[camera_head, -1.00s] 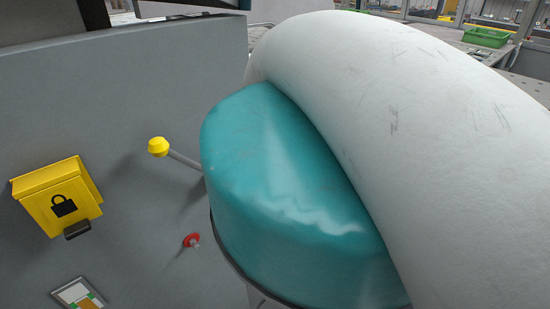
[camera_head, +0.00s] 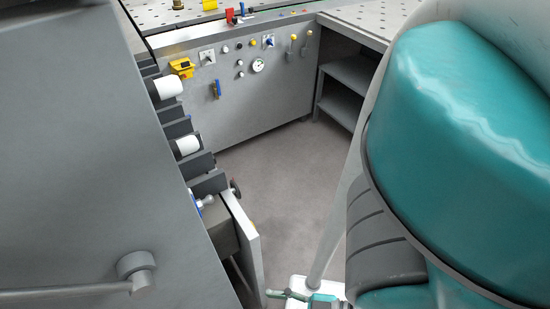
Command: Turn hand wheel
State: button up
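No hand wheel can be made out for certain. A small dark round part with a reddish spot (camera_head: 235,188) sticks out near the top of a light upright panel (camera_head: 243,240), left of centre. It is too small to tell whether it is a wheel. My gripper is not in view. My own white and teal arm link fills the right side and hides what lies behind it.
A grey control panel (camera_head: 235,110) at the back carries a gauge (camera_head: 258,65), a yellow lock box (camera_head: 182,68) and yellow-tipped levers. A large grey housing (camera_head: 80,150) with a bar handle (camera_head: 135,272) stands close on the left. Grey floor (camera_head: 285,180) is clear in the middle.

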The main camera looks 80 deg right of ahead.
aim_at(235, 188)
jog(key=k+l, duration=0.1)
jog(key=l, duration=0.25)
jog(key=k+l, duration=0.15)
jog(key=l, duration=0.15)
jog(key=k+l, duration=0.1)
jog(key=l, duration=0.25)
jog(key=k+l, duration=0.15)
jog(key=l, duration=0.15)
jog(key=k+l, duration=0.1)
jog(key=l, duration=0.25)
